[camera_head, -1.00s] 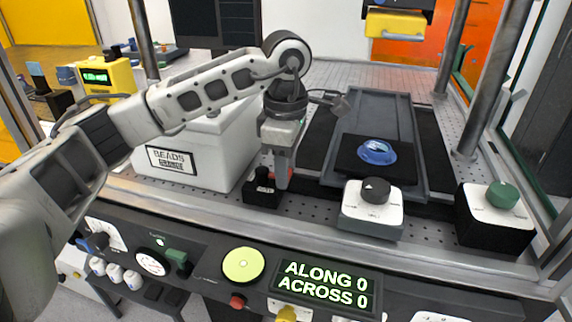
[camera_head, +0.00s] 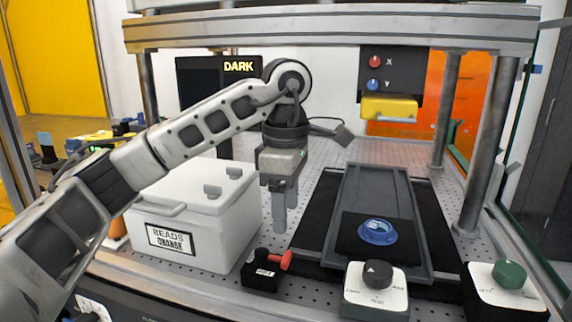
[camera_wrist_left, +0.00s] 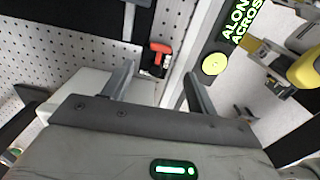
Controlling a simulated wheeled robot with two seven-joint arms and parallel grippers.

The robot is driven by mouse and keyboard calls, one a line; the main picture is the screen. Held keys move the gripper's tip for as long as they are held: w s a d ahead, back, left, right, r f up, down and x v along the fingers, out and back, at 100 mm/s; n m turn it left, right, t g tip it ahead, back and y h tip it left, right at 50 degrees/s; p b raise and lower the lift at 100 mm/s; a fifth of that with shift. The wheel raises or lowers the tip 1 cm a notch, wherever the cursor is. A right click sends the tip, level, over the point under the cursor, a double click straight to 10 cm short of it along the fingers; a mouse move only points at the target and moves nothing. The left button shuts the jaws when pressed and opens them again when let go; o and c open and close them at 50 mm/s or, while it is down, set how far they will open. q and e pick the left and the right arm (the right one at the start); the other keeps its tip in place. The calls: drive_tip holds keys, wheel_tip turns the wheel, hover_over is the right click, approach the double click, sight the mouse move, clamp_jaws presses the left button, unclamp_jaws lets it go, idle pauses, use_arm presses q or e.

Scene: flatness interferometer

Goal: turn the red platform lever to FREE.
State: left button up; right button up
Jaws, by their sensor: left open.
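The red platform lever (camera_head: 286,260) sits on a small black box (camera_head: 262,276) with a white label, on the perforated deck. The lever points right in the head view. The label's words are too small to read. My left gripper (camera_head: 280,226) hangs fingers down and appears just above and behind the lever, apart from it. In the left wrist view the open, empty fingers (camera_wrist_left: 158,76) spread below the red lever (camera_wrist_left: 160,48) in the picture, and the lever lies between their lines, beyond the tips. My right gripper is not in view.
A white box (camera_head: 195,225) labelled BEADS stands left of the lever. Right of it lie a grey tray (camera_head: 372,185) with a blue round piece (camera_head: 377,231), a dial box (camera_head: 375,292) and a green-knob box (camera_head: 505,285). A frame post (camera_head: 487,150) stands at right.

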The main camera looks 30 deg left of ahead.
use_arm(q)
wheel_tip(320, 180, up, 7)
drive_tip(key=p, duration=0.1)
drive_tip(key=shift+r, duration=0.15)
drive_tip(key=shift+s, duration=0.1)
idle(0.4)
